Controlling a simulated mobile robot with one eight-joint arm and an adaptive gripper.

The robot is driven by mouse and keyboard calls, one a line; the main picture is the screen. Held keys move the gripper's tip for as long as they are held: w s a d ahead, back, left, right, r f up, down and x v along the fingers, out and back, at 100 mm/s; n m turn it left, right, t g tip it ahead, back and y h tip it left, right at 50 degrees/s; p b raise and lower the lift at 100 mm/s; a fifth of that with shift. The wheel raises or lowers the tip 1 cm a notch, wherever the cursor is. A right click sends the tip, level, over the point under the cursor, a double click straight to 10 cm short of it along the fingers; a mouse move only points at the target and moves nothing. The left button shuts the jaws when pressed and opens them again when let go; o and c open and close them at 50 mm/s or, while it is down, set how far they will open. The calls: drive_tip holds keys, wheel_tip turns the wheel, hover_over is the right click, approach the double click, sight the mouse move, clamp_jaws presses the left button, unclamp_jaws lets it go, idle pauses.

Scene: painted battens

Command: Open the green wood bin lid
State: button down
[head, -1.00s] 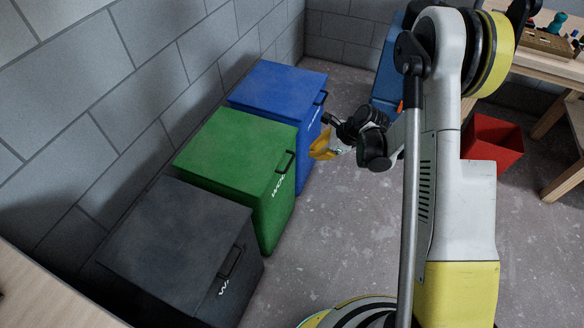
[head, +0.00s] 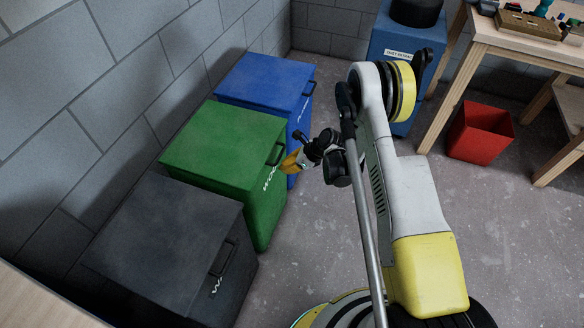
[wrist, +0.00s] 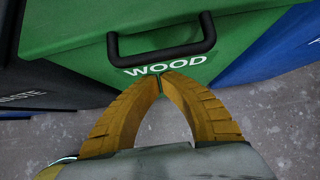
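The green wood bin stands against the wall between two other bins, with its lid (head: 222,138) shut flat. A dark handle (head: 276,153) sits at the lid's front edge, and white "WOOD" lettering is below it. In the wrist view the handle (wrist: 162,52) spans the upper middle, with part of the green lid (wrist: 75,22) behind it. My gripper (wrist: 161,77) has its yellow fingers' tips together, with nothing between them. The tips appear just below the handle, over the lettering. In the head view my gripper (head: 290,161) is close in front of the handle; contact cannot be told.
A blue bin (head: 262,78) stands beyond the green one and a dark grey bin (head: 165,238) on the near side. A red open bin (head: 478,132), a wooden workbench (head: 500,42) and a blue dust extractor (head: 398,45) are at the right. The floor in front is clear.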

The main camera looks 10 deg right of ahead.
drive_tip(key=shift+a+r+b, duration=0.2)
drive_tip(key=shift+r+b, duration=0.1)
drive_tip(key=shift+r, duration=1.1)
